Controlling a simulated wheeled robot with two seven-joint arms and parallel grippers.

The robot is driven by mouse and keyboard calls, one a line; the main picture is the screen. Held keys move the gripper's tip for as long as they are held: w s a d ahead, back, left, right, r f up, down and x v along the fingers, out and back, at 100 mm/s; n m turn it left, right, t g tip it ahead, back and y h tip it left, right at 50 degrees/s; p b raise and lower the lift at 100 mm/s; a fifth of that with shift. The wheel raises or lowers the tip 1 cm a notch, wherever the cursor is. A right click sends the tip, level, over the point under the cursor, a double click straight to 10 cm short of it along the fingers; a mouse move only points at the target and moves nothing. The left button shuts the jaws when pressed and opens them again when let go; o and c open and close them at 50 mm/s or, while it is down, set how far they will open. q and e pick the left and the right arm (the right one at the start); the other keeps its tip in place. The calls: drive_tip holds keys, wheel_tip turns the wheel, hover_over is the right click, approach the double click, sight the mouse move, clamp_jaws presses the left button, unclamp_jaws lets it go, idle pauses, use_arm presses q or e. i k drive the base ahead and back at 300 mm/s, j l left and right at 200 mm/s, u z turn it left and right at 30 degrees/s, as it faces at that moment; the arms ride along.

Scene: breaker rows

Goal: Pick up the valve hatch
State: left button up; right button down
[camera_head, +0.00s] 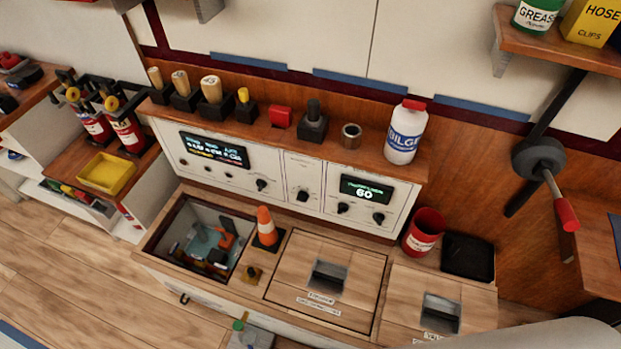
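Two wooden hatch lids are set in the low bench top, each with a dark recessed grip. The middle lid (350,262) is larger, lies flat and has a label in front of its grip. The right lid (408,290) also lies flat, and its label starts with what looks like "VAL", though it is too small to read surely. The right lid's front edge is partly covered by a pale rounded shape at the bottom right, possibly part of my arm. Neither of my grippers is in view.
An open compartment (185,250) with machinery inside is at the left of the bench. An orange cone (266,228) stands beside it. A red cup (423,231) and a black tray (467,256) are behind the right lid. A white bottle (405,135) stands on the shelf above.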

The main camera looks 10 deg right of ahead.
sight(422, 305)
drive_tip(key=z, duration=1.9)
